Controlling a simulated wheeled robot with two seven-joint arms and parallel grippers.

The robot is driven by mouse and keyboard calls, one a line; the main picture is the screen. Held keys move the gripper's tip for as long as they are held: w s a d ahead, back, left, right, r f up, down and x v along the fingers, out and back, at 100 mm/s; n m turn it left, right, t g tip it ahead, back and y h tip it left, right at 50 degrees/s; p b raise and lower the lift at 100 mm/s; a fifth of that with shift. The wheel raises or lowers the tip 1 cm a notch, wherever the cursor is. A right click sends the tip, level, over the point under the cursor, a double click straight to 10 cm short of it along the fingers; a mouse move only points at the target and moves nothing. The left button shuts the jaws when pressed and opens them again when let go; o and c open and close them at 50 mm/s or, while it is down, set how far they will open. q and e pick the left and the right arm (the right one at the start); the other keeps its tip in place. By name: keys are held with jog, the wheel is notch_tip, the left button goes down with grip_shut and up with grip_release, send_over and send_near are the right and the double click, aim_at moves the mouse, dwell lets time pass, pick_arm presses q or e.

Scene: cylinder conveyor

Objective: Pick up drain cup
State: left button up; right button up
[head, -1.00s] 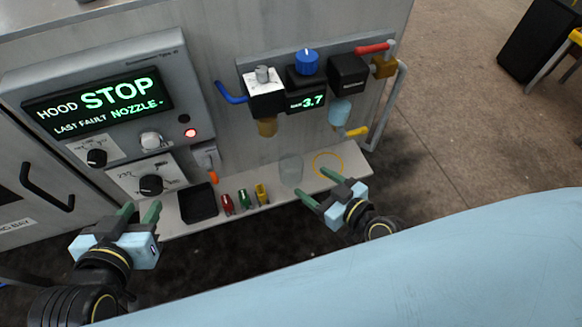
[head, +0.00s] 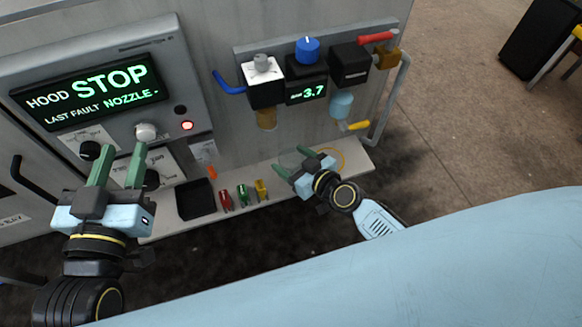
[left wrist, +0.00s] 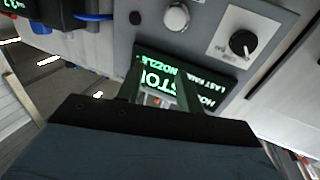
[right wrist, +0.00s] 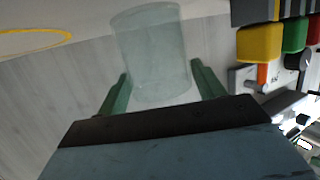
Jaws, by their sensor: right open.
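The drain cup is a clear, pale glass-like cup (right wrist: 150,50) standing on the shelf. In the right wrist view it lies ahead of and between the green fingers of my right gripper (right wrist: 160,92). In the head view the right gripper (head: 288,162) is over the cup's place and mostly hides it. The right gripper is open; I cannot tell whether its fingers touch the cup. My left gripper (head: 118,168) is open and empty, raised in front of the control panel; its fingers also show in the left wrist view (left wrist: 160,88).
The shelf (head: 220,222) carries a black tray (head: 196,200), red, green and yellow fittings (head: 243,194) and a yellow ring (head: 334,158). Above are the control panel (head: 95,95), an amber bowl (head: 266,118) and a light-blue bowl (head: 340,104). A grey pipe (head: 392,100) is at right.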

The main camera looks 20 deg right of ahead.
jog(key=shift+x, duration=1.25)
pick_arm(q)
jog(key=shift+s+d+r+t+h, duration=0.15)
jog(key=shift+r+t+h, duration=0.25)
jog(key=shift+r+t, duration=0.6)
jog(key=shift+r, duration=0.2)
pick_arm(e)
jog(key=c, duration=0.8)
jog(key=shift+o, duration=0.2)
pick_arm(q)
jog(key=shift+f+g, duration=0.1)
jog(key=shift+g, duration=0.2)
pick_arm(e)
jog(key=shift+r, duration=0.1)
